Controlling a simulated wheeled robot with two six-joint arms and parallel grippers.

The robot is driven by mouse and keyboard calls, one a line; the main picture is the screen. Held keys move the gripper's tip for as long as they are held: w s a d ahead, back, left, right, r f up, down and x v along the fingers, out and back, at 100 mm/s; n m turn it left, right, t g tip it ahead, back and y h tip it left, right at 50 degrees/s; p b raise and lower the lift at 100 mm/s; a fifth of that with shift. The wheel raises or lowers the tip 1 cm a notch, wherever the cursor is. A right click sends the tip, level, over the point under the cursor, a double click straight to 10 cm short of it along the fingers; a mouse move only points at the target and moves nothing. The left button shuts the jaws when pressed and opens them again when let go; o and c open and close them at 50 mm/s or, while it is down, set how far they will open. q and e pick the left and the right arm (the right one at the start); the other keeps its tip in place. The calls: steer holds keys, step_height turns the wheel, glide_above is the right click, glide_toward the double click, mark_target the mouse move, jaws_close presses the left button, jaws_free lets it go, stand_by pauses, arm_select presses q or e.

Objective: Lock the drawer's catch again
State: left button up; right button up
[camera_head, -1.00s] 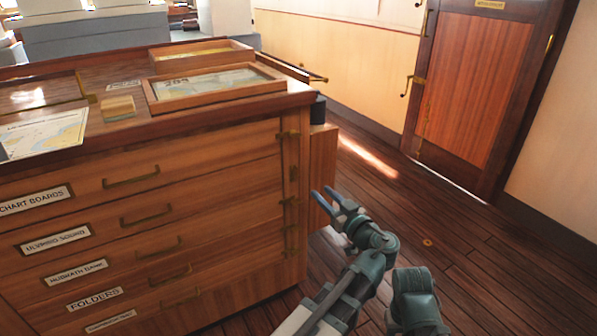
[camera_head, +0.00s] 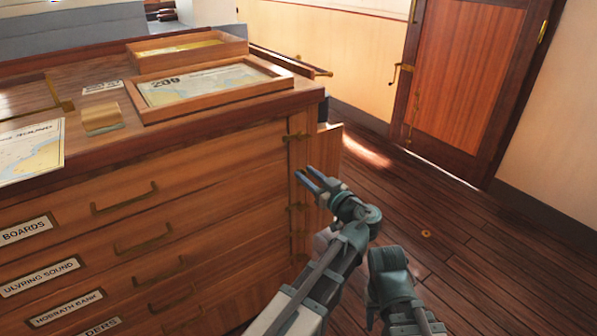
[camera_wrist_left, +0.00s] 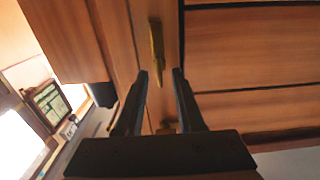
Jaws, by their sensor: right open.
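The wooden chart cabinet (camera_head: 215,170) has several labelled drawers, and their fronts look closed. Brass catches, one of them at the top (camera_head: 297,137), sit down its right corner post. My left gripper (camera_head: 307,180) is at that post, fingers apart and pointing at it. In the left wrist view a narrow brass catch (camera_wrist_left: 156,50) lies upright on the wood just beyond the gap between the fingertips (camera_wrist_left: 160,73). I see nothing held, and cannot tell whether they touch it. My right gripper (camera_head: 388,262) is lower right, away from the cabinet; its fingertips are hard to make out.
A framed chart (camera_head: 205,84), a small wooden block (camera_head: 101,117) and a loose chart (camera_head: 30,150) lie on the cabinet top. A wooden panel (camera_head: 327,150) stands out at its right side.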

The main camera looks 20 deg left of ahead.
arm_select(q)
jaws_close()
stand_by(0.5)
steer(key=m, duration=0.4)
steer(key=shift+w+d+m, duration=0.15)
steer(key=shift+w+m, duration=0.05)
steer(key=shift+m, duration=0.1)
steer(key=m, duration=0.4)
steer(key=shift+w+d+f+m, duration=0.1)
steer(key=shift+w+f+m, duration=0.05)
steer(key=shift+m, duration=0.15)
steer(key=shift+w+f+m+b, duration=0.1)
steer(key=shift+m+b, duration=0.1)
steer(key=shift+m, duration=1.25)
steer(key=shift+f+m+b, duration=0.15)
steer(key=shift+m, duration=1.25)
steer(key=shift+w+f+m+b, duration=0.1)
steer(key=shift+m+b, duration=0.1)
steer(key=shift+m, duration=1.25)
